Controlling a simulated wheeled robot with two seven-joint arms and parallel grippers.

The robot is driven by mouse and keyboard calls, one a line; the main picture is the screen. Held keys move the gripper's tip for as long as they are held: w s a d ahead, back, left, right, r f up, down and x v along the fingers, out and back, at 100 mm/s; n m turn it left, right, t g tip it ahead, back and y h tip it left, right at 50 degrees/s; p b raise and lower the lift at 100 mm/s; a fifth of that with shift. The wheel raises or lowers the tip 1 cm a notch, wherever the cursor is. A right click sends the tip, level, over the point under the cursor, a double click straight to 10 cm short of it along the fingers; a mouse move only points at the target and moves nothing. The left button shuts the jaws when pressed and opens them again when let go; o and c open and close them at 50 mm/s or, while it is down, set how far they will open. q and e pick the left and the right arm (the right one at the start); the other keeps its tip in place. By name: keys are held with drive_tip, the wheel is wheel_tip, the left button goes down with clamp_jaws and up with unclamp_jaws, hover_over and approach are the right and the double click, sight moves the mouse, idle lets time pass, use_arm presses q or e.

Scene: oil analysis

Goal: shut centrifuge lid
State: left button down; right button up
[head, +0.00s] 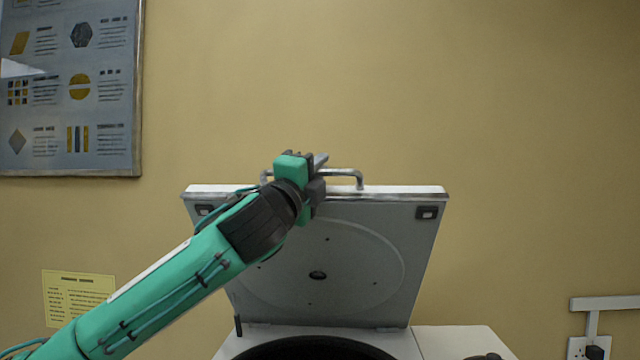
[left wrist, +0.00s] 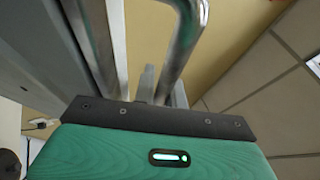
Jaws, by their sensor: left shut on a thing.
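The centrifuge lid (head: 375,280) stands raised, hinged at its lower edge at the back of the white centrifuge (head: 440,341). Its grey inner face with a round pattern is toward me. The dark round opening (head: 310,350) of the centrifuge shows at the bottom edge. A metal handle (head: 345,172) is on the lid's top edge; it also shows large in the left wrist view (left wrist: 188,40). My left gripper (head: 318,168) is at the top of the lid, shut on the left part of the handle. The handle's gripped part is mostly hidden. My right gripper is not in view.
A tan wall stands behind the lid. A framed poster (head: 70,85) hangs upper left and a yellow notice (head: 78,298) lower left. A wall socket (head: 588,347) is at the lower right. The space right of the lid is clear.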

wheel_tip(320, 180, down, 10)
drive_tip(key=b, duration=0.8)
use_arm(q)
drive_tip(key=s+f+m+t+h+b, duration=0.1)
drive_tip(key=s+f+b, duration=0.3)
drive_tip(key=s+f, duration=0.8)
drive_tip(key=shift+s+m+h+b, duration=0.35)
drive_tip(key=shift+m+h+b, duration=0.05)
drive_tip(key=shift+m+h, duration=0.1)
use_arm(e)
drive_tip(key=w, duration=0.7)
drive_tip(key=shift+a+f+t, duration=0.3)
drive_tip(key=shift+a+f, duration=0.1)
use_arm(q)
drive_tip(key=shift+r, duration=0.1)
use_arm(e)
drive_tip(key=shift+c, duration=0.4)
